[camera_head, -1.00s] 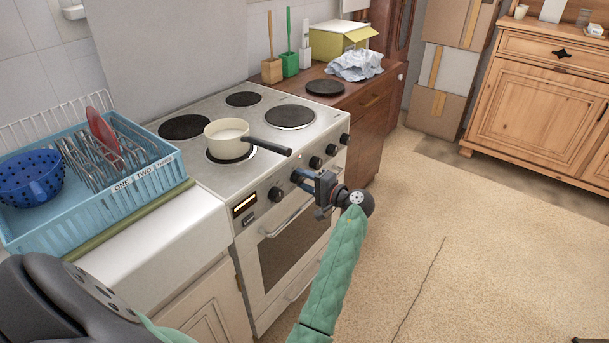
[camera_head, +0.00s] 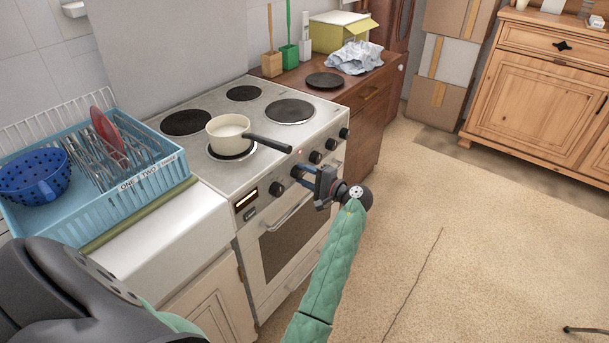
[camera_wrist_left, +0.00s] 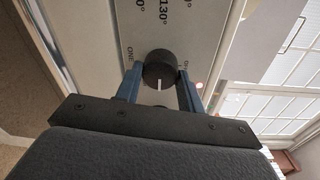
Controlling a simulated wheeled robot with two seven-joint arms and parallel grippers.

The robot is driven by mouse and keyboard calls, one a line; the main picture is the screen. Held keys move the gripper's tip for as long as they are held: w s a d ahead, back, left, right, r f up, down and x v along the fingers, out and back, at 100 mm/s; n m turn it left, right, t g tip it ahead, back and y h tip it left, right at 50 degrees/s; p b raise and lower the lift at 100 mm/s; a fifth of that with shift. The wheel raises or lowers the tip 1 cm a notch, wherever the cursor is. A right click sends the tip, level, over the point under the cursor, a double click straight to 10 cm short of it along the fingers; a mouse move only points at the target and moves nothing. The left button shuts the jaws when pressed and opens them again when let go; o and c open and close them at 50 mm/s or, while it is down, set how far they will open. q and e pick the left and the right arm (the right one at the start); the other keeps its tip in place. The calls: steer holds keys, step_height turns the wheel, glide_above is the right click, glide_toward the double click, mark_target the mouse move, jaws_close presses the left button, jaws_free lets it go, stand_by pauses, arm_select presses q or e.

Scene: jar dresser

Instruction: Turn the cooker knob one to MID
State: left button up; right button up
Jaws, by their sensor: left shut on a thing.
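My left gripper (camera_head: 306,171) reaches the front panel of the white cooker (camera_head: 210,175). In the left wrist view, its two blue fingers (camera_wrist_left: 159,92) are shut on a round dark knob (camera_wrist_left: 160,66), one on each side. A white mark on the knob points toward the bottom of that picture. The lettering "ONE" is printed on the panel beside the knob, along with temperature numbers. In the head view the gripper hides most of this knob. My right gripper is in neither view.
Other dark knobs (camera_head: 276,188) sit along the panel. A cream pan (camera_head: 226,128) stands on a front burner, its dark handle (camera_head: 270,142) reaching over the cooker's front edge above the gripper. A blue dish basket (camera_head: 150,178) stands at left.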

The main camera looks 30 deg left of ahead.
arm_select(q)
steer(key=o, duration=1)
steer(key=shift+w+d, duration=0.1)
steer(key=shift+c, duration=0.2)
